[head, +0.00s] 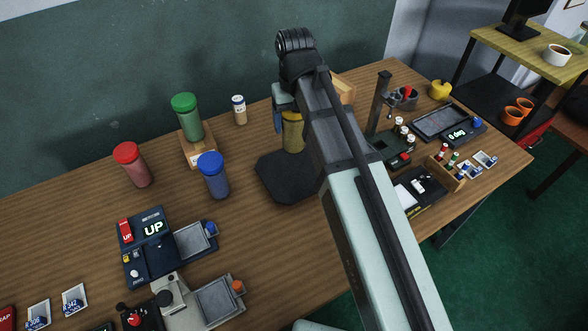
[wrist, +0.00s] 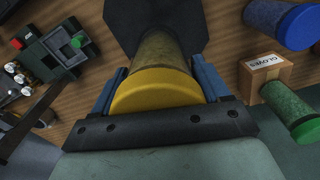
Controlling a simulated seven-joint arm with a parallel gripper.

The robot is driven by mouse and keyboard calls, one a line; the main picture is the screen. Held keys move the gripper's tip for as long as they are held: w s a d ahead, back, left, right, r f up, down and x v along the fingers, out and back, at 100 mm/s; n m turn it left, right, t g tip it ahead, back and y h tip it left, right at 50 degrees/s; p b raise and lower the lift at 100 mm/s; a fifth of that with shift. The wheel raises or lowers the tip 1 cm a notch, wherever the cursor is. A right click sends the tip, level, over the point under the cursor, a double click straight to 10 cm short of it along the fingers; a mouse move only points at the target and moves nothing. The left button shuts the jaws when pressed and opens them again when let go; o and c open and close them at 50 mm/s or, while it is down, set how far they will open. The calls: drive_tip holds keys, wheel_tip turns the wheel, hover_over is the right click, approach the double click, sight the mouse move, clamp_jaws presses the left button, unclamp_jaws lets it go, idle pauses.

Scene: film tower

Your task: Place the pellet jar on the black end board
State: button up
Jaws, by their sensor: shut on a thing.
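The pellet jar is taken to be the jar with a yellow lid and a dull yellow body (head: 293,135); it also shows in the wrist view (wrist: 155,92). My gripper (wrist: 161,82) is shut around it near the lid, with a blue finger on each side. The jar looks upright. The black end board (head: 275,180) is a dark, flat slab with cut corners on the table, and it shows beyond the jar in the wrist view (wrist: 130,18). The jar's lower end is over the board; I cannot tell whether it touches. My arm hides part of the board's right side.
A blue-lidded jar (head: 214,177) stands just left of the board. Several devices stand to the right. The board's front is bare.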

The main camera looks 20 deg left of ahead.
sight(294, 148)
drive_tip(key=shift+s+f, duration=0.1)
drive_tip(key=shift+f, duration=4.85)
drive_tip(key=shift+f, duration=0.1)
drive_tip(key=o, duration=1.3)
wheel_tip(294, 148, up, 12)
drive_tip(key=shift+d+r, duration=0.1)
